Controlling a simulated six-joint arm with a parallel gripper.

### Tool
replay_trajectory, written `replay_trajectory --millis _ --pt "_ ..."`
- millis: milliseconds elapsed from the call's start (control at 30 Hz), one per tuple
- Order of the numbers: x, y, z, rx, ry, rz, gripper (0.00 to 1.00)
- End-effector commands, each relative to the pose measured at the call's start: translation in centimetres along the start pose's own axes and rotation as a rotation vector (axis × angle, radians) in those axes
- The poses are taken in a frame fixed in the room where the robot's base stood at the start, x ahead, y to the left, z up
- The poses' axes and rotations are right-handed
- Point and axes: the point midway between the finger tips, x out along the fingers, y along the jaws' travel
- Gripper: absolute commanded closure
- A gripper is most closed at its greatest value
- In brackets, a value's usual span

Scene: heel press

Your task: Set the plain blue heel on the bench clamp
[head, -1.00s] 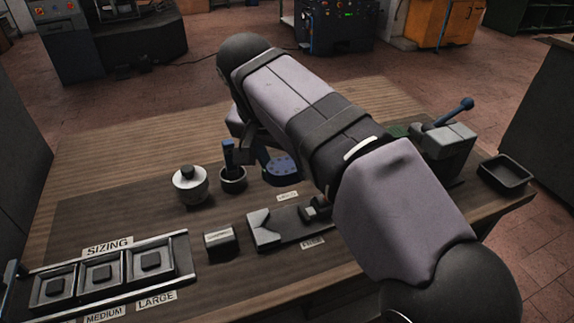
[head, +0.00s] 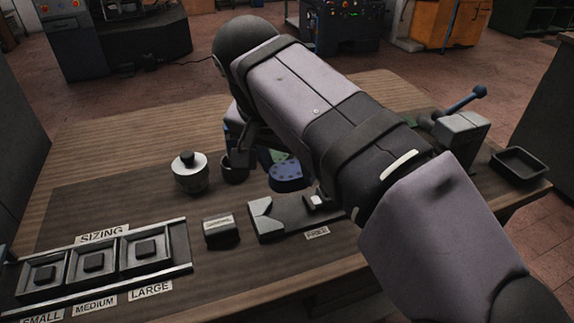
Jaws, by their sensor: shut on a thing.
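A blue heel (head: 287,179) with small dark dots on its top shows below my forearm, just behind the bench clamp. My gripper (head: 247,154) is at the heel's upper left, largely covered by my arm. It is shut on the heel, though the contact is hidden. The bench clamp (head: 278,220) is a dark bar with a pale notched jaw at its left and a smaller jaw at its right. Nothing sits between its jaws. A label (head: 317,233) lies in front of it. The heel appears above the bench, but its exact height cannot be told.
A dark cup (head: 234,169) and a round lidded pot (head: 190,172) stand left of the heel. A small dark block (head: 221,232) is left of the clamp. A sizing rack (head: 183,232) fills the front left. A grey lever press (head: 462,135) and black tray (head: 520,165) stand right.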

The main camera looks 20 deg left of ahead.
Motion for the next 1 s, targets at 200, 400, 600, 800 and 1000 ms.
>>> replay_trajectory --millis 200,400,600,800,1000 --pt "1.7 0.0 0.7 0.0 0.001 -0.001 0.76" --pt "3.1 0.0 1.3 0.0 0.0 -0.001 0.76" --pt "4.5 0.0 1.9 0.0 -0.001 0.001 0.76" --pt "5.9 0.0 2.4 0.001 0.0 0.0 0.76" --pt "6.8 0.0 2.8 0.0 0.0 0.0 0.76"
